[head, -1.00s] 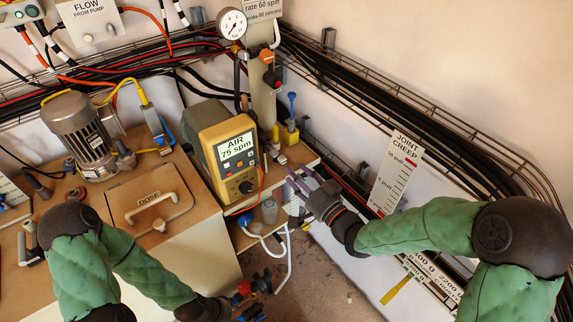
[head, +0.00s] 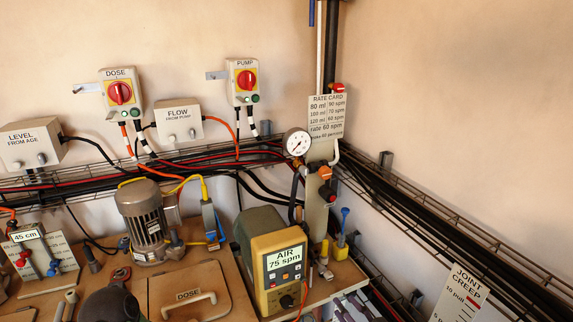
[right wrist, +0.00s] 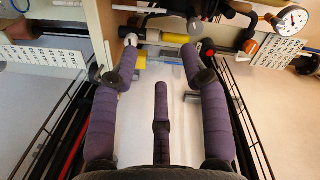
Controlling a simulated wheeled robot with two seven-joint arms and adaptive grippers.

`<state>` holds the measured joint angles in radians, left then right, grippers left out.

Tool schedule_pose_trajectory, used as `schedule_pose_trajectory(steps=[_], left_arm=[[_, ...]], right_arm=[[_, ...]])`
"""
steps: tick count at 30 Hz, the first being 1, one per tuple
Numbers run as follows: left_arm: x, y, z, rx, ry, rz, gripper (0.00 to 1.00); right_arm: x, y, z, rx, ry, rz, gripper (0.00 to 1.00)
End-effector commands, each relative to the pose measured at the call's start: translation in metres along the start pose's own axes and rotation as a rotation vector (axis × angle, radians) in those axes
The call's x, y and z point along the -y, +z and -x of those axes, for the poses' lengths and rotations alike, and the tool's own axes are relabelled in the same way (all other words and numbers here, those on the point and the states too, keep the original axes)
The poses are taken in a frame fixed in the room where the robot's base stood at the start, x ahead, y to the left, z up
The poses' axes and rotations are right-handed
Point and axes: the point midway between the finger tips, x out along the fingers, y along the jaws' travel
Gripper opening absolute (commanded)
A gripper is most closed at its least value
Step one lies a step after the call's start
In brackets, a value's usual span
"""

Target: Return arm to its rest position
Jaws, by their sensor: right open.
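My right gripper (head: 362,304) shows only in part at the bottom of the head view, to the right of the yellow and green AIR 75 spm meter (head: 284,262). The right wrist view shows the same right gripper (right wrist: 160,66) with its purple padded fingers spread and nothing between them. A dark joint of my left arm (head: 110,304) shows at the bottom left of the head view. My left gripper is below the picture.
A gauge (head: 297,143) and rate card (head: 327,115) stand behind the meter. Wire cable trays (head: 440,240) run along the right wall. A JOINT CREEP sign (head: 463,296) is at lower right.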

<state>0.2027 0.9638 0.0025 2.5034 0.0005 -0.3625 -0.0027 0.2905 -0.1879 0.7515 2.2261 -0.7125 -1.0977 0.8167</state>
Motion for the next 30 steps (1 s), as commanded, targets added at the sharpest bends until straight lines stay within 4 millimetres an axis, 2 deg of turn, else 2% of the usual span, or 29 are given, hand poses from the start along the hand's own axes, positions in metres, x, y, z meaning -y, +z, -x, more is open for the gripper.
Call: schedule_pose_trajectory(steps=[7,14,21,27,30], left_arm=[[-0.005,0.000,0.014,0.000,0.000,0.000,0.47],[-0.009,0.001,0.025,0.000,0.000,0.000,0.47],[-0.013,0.001,0.035,0.000,0.000,0.000,0.47],[-0.016,0.002,0.044,0.000,0.000,0.000,0.47],[-0.017,0.002,0.047,0.000,0.000,0.000,0.47]], right_arm=[[-0.061,0.053,-0.007,0.176,0.244,0.023,0.46],[-0.110,0.115,0.008,0.390,0.437,0.048,0.46],[-0.145,0.188,0.044,0.659,0.594,0.063,0.46],[-0.158,0.246,0.087,0.901,0.683,0.062,0.46],[-0.160,0.269,0.108,1.002,0.709,0.057,0.46]])
